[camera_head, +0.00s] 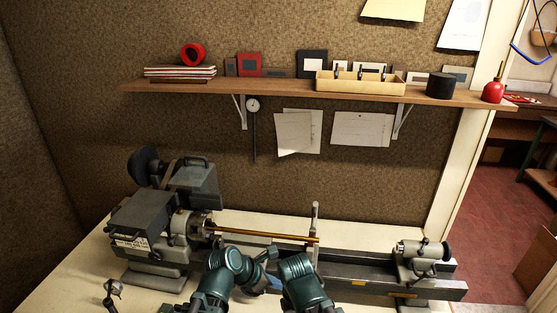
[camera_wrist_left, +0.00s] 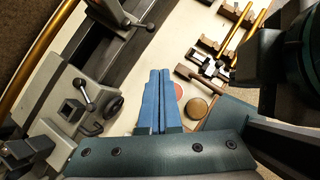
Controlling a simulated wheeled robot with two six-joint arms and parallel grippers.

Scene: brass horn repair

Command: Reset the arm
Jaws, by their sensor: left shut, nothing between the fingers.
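My left gripper (camera_wrist_left: 160,74) shows in the left wrist view with its two blue fingers together and nothing between them. It points over the pale bench top, beside the lathe carriage (camera_wrist_left: 88,108) and apart from it. In the head view a small blue part of the left gripper (camera_head: 273,283) shows between my two arms, in front of the lathe bed (camera_head: 345,268). My right arm shows at the bottom middle of the head view, but its gripper cannot be made out.
A brass tube (camera_head: 265,234) runs along the lathe from its chuck. The tailstock (camera_head: 424,258) stands at the right. In the left wrist view, a round brown disc (camera_wrist_left: 194,109) and a red disc (camera_wrist_left: 180,91) lie near the fingers. A loaded shelf (camera_head: 290,92) hangs above.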

